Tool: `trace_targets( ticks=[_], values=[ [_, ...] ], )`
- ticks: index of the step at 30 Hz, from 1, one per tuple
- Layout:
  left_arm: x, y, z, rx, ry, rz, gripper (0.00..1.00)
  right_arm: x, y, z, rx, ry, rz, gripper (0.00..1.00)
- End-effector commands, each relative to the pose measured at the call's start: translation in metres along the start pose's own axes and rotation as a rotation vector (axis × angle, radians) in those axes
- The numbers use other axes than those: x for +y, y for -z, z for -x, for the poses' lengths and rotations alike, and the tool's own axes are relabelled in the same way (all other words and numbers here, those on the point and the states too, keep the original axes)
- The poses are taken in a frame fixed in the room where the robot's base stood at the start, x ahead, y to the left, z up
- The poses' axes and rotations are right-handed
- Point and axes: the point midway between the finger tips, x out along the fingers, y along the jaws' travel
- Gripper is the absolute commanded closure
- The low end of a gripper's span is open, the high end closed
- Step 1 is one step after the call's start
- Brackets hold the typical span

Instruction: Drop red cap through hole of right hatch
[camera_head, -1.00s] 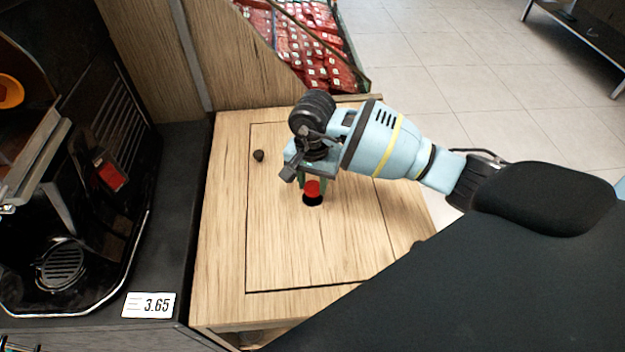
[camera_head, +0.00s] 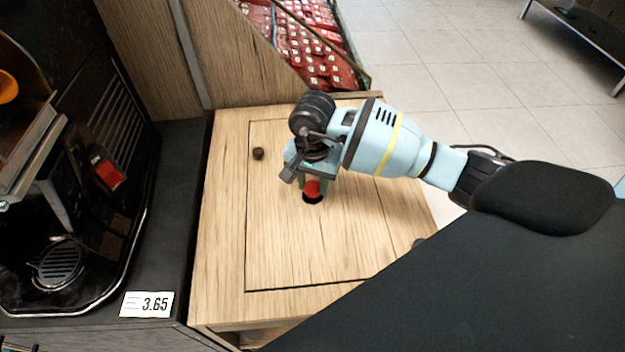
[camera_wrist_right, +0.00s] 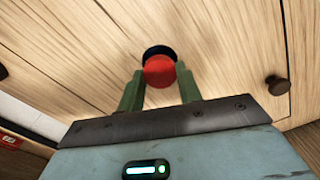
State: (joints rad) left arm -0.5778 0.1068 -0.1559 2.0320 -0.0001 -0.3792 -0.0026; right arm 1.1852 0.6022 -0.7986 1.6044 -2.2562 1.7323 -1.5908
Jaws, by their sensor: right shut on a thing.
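The red cap (camera_head: 312,188) is between the fingers of my right gripper (camera_head: 313,186), which is shut on it. The cap is right at the round dark hole (camera_head: 313,198) in the wooden hatch (camera_head: 300,250). In the right wrist view the cap (camera_wrist_right: 160,71) covers most of the hole (camera_wrist_right: 158,51), whose dark far rim shows beyond it. The green fingers (camera_wrist_right: 160,90) stand on both sides of the cap. I cannot tell whether the cap's lower edge is inside the hole. My left gripper is not in view.
A small dark knob (camera_head: 258,153) sits on the hatch, left of the hole. A black juicer (camera_head: 90,200) stands to the left, with a price tag (camera_head: 146,304) in front. Red packages (camera_head: 300,45) lie in a bin behind. The front of the hatch is clear.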

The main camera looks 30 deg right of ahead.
Motion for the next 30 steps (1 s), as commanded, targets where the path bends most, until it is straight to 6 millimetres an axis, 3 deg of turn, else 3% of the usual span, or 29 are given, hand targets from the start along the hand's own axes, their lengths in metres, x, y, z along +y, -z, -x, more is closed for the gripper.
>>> trace_targets(
  ticks=[29,30],
  values=[
    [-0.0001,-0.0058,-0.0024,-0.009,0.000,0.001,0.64,0.0004,0.0003,-0.0045,0.000,-0.001,-0.001,0.86],
    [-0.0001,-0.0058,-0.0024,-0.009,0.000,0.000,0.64,0.0004,0.0002,-0.0045,0.000,0.000,-0.001,0.61]
  ],
)
